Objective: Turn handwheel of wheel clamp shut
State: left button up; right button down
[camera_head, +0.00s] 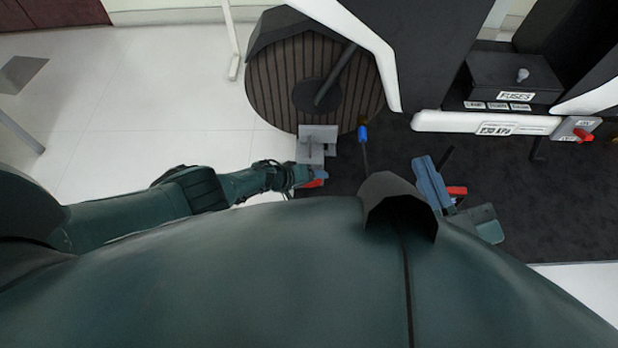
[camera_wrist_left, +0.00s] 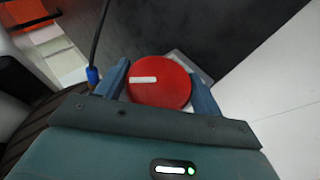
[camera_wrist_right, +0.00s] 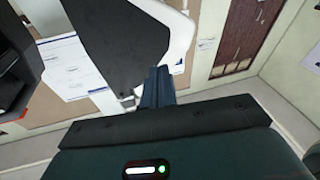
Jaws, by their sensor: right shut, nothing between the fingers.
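The wheel clamp (camera_head: 317,134) is a grey block in front of the dark cable drum in the head view. Its red round handwheel (camera_wrist_left: 158,82) has a white bar mark, which lies nearly level in the left wrist view. My left gripper (camera_head: 304,176) is at the clamp, small in the head view. Its two blue fingers (camera_wrist_left: 160,86) stand on either side of the handwheel, close to its rim; whether both press on it is not clear. My right gripper (camera_head: 430,178) is shut and empty, apart from the clamp; its closed fingers also show in the right wrist view (camera_wrist_right: 157,86).
The wooden-faced drum (camera_head: 270,75) stands behind the clamp. A blue-ended cable (camera_head: 363,134) hangs right of the clamp. A fuse box (camera_head: 510,75) and a panel with a red switch (camera_head: 582,135) are at the right. White floor (camera_head: 160,100) is clear at the left.

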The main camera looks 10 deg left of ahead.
pick_arm(q)
jog(key=o, duration=0.4)
jog(key=shift+c, duration=0.2)
jog(key=shift+s+a+r+p, duration=0.15)
jog(key=shift+r+p, duration=0.3)
jog(key=shift+p, duration=0.1)
jog(key=shift+s+a+r+p, duration=0.2)
jog(key=shift+r+p, duration=0.15)
jog(key=shift+p, duration=0.2)
jog(key=p+v, duration=1.1)
jog(key=shift+s+p, duration=0.2)
jog(key=shift+p, duration=0.1)
pick_arm(e)
jog(key=s+d+r+m+g+h, duration=0.2)
jog(key=d+r+m+g+h, duration=0.1)
jog(key=d+r+g+h, duration=0.1)
jog(key=shift+m, duration=0.3)
